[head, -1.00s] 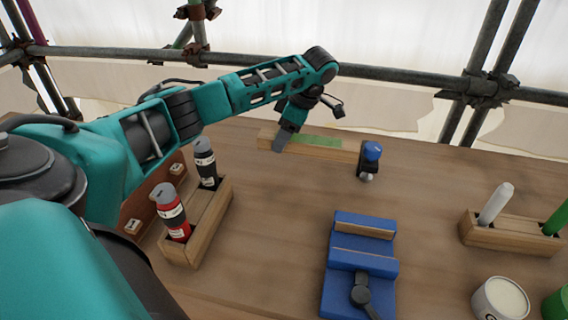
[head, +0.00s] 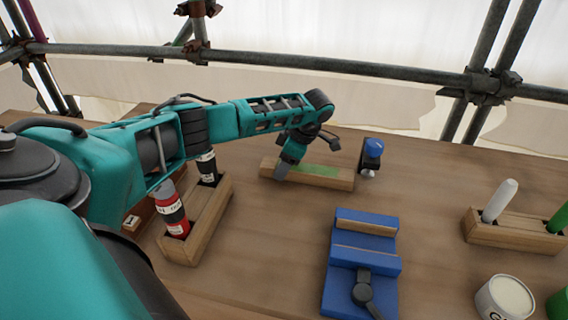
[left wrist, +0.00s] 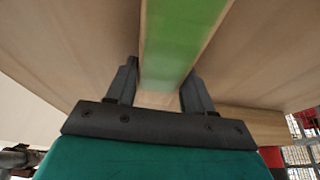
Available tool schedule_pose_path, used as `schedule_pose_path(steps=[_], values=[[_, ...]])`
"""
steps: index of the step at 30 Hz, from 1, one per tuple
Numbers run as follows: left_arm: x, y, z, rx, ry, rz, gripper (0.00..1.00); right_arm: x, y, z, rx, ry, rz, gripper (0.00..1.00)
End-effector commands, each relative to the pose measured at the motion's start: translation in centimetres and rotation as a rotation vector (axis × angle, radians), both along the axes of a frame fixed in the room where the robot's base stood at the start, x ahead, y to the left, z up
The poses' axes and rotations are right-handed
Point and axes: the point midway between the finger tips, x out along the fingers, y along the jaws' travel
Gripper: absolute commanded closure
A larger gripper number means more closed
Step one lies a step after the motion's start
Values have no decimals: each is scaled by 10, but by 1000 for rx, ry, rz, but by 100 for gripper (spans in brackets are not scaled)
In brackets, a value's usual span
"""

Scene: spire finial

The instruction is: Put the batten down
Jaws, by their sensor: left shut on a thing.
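The batten (head: 338,183) is a pale wooden bar with a green strip along its top. It lies crosswise over the far middle of the bench in the head view; I cannot tell whether its underside touches the bench. My left gripper (head: 282,174) is shut on the batten near its left end. In the left wrist view the green-topped batten (left wrist: 183,40) runs between the two fingers (left wrist: 158,88). My right gripper is not in view.
A blue vise-like fixture (head: 362,260) sits nearer. A wooden bottle rack (head: 208,222) is at left, another holder (head: 510,234) at right.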

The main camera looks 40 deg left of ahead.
Motion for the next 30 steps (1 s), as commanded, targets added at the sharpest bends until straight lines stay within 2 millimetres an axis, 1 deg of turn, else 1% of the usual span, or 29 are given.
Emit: schedule_pose_path(steps=[2, 3, 11, 17, 20, 23, 26, 30], values=[[0, 0, -2, -1, 0, 0, 85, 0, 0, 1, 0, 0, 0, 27], [0, 0, -3, -1, 0, 0, 47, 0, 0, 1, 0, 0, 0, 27], [0, 0, -2, 0, 0, 0, 23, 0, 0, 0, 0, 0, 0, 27], [0, 0, -2, 0, 0, 0, 23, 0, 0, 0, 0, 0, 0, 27], [0, 0, 1, 0, -1, 0, 23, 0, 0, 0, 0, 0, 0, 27], [3, -4, 12, -2, -2, 0, 23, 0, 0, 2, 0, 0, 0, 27], [7, -11, 30, -1, -4, -2, 23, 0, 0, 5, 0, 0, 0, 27], [13, -21, 59, -2, -5, -2, 23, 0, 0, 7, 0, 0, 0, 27]])
